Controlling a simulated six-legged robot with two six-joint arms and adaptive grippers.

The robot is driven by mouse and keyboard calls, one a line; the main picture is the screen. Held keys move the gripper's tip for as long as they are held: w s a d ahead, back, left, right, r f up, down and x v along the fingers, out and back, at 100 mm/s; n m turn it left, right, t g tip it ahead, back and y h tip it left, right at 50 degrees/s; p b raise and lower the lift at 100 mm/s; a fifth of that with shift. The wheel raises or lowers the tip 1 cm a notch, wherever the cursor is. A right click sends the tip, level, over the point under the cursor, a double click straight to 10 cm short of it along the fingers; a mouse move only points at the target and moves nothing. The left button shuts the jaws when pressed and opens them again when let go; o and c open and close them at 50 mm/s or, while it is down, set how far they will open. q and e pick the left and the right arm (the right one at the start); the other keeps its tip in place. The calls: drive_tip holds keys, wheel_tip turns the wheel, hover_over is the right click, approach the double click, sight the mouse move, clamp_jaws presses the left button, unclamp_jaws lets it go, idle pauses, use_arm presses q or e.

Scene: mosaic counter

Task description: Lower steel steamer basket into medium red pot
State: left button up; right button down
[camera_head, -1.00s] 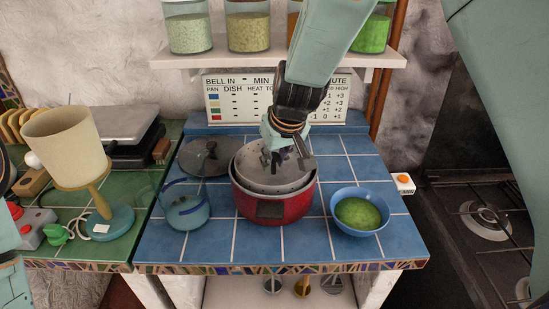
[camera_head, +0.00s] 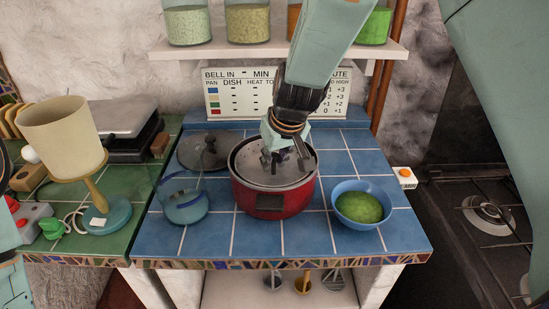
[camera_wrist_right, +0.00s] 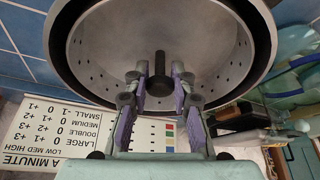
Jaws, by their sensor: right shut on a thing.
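The steel steamer basket (camera_head: 246,163) is a grey perforated bowl with a dark centre post. It sits inside the red pot (camera_head: 294,200), its rim about level with the pot's rim in the head view. My right gripper (camera_head: 277,160) reaches down into the basket from above and is shut on its post. The right wrist view shows the fingers (camera_wrist_right: 160,92) on both sides of the post, with the basket (camera_wrist_right: 205,52) filling the upper part. The basket's underside and the pot's inside are hidden.
A lamp (camera_head: 68,140) stands farther left. Blue tiles in front are clear.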

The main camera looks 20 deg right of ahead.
drive_tip(key=shift+f, duration=0.3)
idle(0.4)
drive_tip(key=shift+w+f+b, duration=0.1)
drive_tip(key=shift+f+b, duration=0.35)
drive_tip(key=shift+b, duration=0.15)
drive_tip(key=c, duration=1.1)
unclamp_jaws()
drive_tip(key=shift+o, duration=0.4)
drive_tip(key=o, duration=0.4)
drive_tip(key=shift+o, duration=0.2)
